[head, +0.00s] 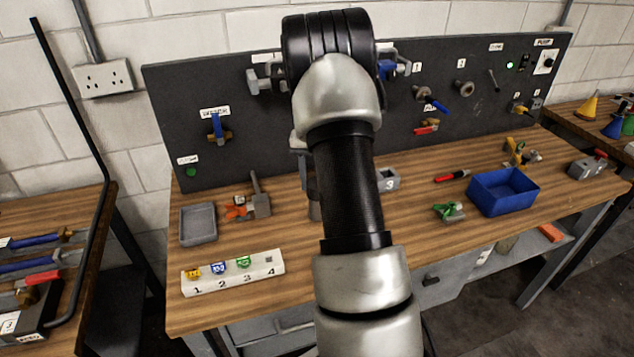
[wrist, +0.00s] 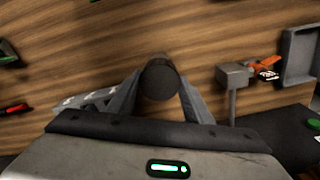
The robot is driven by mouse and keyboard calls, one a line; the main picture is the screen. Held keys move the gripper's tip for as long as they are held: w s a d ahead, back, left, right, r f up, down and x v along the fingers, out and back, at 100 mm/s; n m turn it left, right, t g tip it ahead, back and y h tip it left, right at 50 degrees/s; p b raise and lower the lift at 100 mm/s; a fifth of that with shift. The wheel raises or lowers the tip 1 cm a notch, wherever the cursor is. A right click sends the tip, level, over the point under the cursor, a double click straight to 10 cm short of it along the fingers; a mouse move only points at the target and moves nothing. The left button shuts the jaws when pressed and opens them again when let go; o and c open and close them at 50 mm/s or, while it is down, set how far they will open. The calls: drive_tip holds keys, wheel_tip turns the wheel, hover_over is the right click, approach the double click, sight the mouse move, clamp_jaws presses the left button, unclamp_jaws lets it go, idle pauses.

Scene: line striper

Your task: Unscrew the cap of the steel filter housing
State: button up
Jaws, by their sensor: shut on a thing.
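In the wrist view my gripper (wrist: 158,92) has its two grey fingers closed on either side of a dark round cap (wrist: 160,83), seen nearly end-on above the wooden bench. The cap hides most of the filter housing under it, so I cannot tell how far it is turned. In the head view my arm covers most of this spot. A small grey part of what looks like the housing (head: 314,209) shows at the arm's left edge.
A grey post-like fixture (head: 259,195) with an orange item beside it and a grey tray (head: 198,224) stand to the left. A numbered white rack (head: 233,273) lies in front. A blue bin (head: 503,192) stands right. The dark panel (head: 250,130) rises behind.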

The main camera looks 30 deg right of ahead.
drive_tip(key=n, duration=0.3)
drive_tip(key=shift+n, duration=0.8)
drive_tip(key=shift+n, duration=2.3)
drive_tip(key=n, duration=0.3)
